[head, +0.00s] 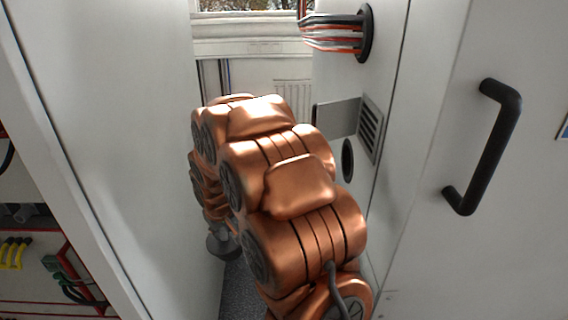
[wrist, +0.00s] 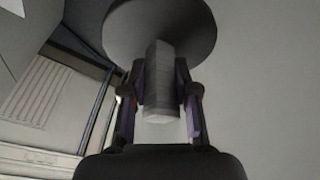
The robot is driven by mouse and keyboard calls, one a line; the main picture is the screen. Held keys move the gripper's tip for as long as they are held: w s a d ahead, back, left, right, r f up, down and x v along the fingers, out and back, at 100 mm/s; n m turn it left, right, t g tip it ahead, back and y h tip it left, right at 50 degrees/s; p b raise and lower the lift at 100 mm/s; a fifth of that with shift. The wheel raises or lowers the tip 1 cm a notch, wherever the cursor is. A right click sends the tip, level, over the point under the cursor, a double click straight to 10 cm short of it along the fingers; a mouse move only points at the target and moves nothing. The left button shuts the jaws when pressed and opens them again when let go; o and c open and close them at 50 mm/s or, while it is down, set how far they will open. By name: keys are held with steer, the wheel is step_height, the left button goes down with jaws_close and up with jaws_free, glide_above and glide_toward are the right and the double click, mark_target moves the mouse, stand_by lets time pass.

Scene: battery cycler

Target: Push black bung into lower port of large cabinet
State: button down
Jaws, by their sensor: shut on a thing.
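The large cabinet (head: 425,130) stands on the right in the head view. Its lower port (head: 348,161) is a dark oval in the side wall, below a vent, and looks empty. The black bung (wrist: 160,28) is at the top of the wrist view, a wide dark disc with a grey stem. My gripper (wrist: 160,82) is shut on the stem, with a finger on each side. The disc sits beyond the fingertips, and no port shows near it.
The cabinet's upper port (head: 366,33) is filled with a bundle of cables (head: 333,33). A louvred vent (head: 370,130) and a black door handle (head: 487,147) are on the cabinet. A white panel (head: 110,110) bounds the narrow gap on the left.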

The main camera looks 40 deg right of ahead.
steer(key=s+d+r+g+h, duration=0.2)
steer(key=d+r+g+h, duration=0.1)
steer(key=d, duration=0.5)
steer(key=s+d+r+g+h+p, duration=0.1)
steer(key=s+d+r+g+h, duration=0.2)
steer(key=d+r+h, duration=0.3)
steer(key=s+d+r+g+h, duration=0.3)
steer(key=d+r+h, duration=0.2)
steer(key=d, duration=0.6)
steer(key=shift+d+r+p, duration=0.35)
steer(key=shift+r, duration=0.2)
steer(key=shift+b, duration=0.6)
stand_by(0.5)
steer(key=shift+s+d+b, duration=0.4)
steer(key=shift+s+d, duration=0.15)
steer(key=shift+d, duration=0.15)
stand_by(1.0)
steer(key=shift+b, duration=0.55)
stand_by(1.0)
steer(key=shift+s+d, duration=0.1)
steer(key=shift+s, duration=0.05)
stand_by(0.4)
